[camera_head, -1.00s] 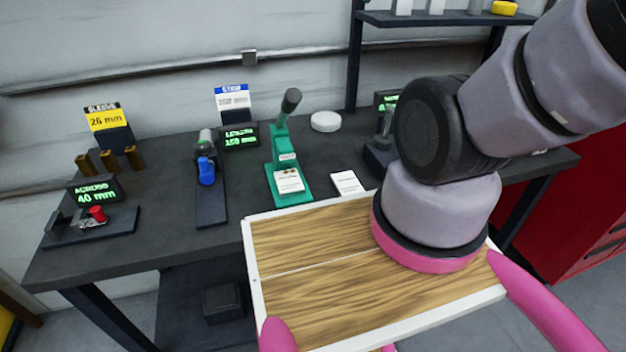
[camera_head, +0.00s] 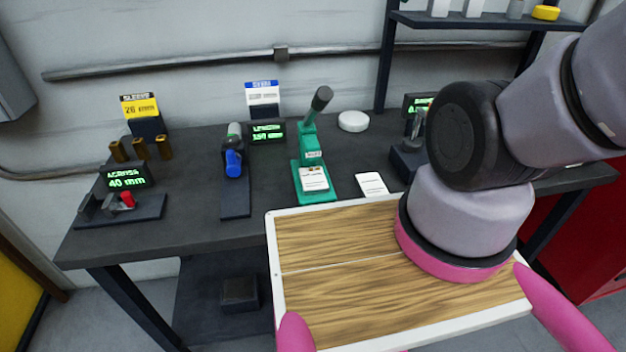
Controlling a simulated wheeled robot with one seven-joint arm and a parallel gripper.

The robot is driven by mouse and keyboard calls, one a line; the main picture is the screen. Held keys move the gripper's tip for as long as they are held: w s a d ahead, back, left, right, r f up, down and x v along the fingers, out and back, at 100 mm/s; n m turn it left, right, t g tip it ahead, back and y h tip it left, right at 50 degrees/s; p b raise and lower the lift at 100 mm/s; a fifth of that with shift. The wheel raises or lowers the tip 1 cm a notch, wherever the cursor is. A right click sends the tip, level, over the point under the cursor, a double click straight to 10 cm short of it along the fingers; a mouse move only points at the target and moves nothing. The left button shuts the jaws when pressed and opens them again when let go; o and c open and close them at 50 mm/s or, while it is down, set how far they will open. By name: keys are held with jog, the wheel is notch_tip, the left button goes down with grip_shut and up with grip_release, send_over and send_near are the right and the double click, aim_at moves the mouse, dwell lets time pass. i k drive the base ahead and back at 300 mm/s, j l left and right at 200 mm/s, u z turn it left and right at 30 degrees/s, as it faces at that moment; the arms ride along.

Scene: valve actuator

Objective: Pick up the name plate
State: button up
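A small white plate with dark print (camera_head: 314,180) lies on the base of the green lever press (camera_head: 308,150) on the bench. A second flat white card or plate (camera_head: 371,184) lies on the bench just right of the press. I cannot tell for sure which of them is the name plate; the print is too small to read. My arm comes in from the upper right, and its pink-ringed wrist is over the wood-topped tray, well apart from both plates.
The wood-topped tray with a white rim (camera_head: 340,315) fills the lower middle, in front of the dark bench (camera_head: 190,212). Gauges with green displays, brown sleeves (camera_head: 140,149) and a white round disc (camera_head: 353,121) stand on the bench. A red cabinet (camera_head: 605,235) is at the right.

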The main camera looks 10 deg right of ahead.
aim_at(313, 180)
jog(key=j+z, duration=0.45)
jog(key=k+j+z, duration=0.15)
jog(key=j+z, duration=0.35)
jog(key=k+j+z, duration=0.2)
jog(key=j+z, duration=0.25)
jog(key=k+j+z, duration=0.2)
jog(key=z, duration=0.3)
jog(key=k+j+z, duration=0.25)
jog(key=z, duration=0.2)
jog(key=k+j+z, duration=0.1)
jog(key=k+z, duration=0.25)
jog(key=z, duration=0.15)
